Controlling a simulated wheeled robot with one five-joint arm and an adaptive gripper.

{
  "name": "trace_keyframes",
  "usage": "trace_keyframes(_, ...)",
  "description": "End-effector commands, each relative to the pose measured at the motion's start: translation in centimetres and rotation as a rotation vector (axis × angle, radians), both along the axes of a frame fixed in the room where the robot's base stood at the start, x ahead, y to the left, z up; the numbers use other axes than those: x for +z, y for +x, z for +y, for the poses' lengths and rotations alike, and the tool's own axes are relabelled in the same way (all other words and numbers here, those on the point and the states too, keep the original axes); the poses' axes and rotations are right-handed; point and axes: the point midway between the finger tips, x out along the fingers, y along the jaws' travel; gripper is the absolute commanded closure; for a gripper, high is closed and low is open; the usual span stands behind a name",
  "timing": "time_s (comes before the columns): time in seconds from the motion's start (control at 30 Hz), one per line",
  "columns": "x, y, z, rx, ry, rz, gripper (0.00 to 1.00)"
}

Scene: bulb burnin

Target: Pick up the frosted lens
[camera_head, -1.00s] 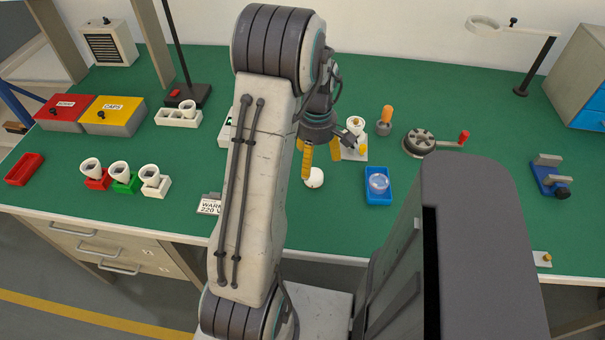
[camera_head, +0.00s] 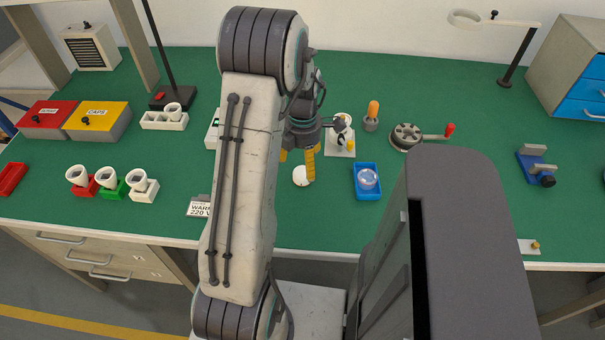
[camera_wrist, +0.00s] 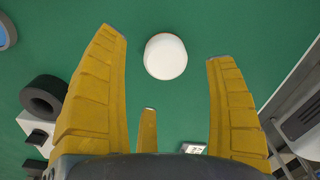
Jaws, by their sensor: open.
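The frosted lens (camera_head: 303,175) is a small white round dome lying on the green bench top. It also shows in the wrist view, where the white lens (camera_wrist: 166,56) is beyond my yellow fingers, in line with the gap between the two long ones. My gripper (camera_head: 297,169) is open and empty, pointing down just above and beside the lens. In the wrist view the fingers are spread wider than the lens, and green shows between them and it. The arm hides part of the bench left of the gripper.
A blue tray (camera_head: 357,191) holding a clear round piece (camera_head: 367,178) stands right of the lens. Bench in front of the lens is clear.

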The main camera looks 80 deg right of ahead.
Motion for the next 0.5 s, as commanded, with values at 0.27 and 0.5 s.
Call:
trace_keyframes(0.27, -2.8, 0.0, 0.7, -0.002, 0.004, 0.000, 0.21)
trace_keyframes(0.5, -5.0, -0.1, 0.7, -0.002, 0.000, 0.000, 0.21)
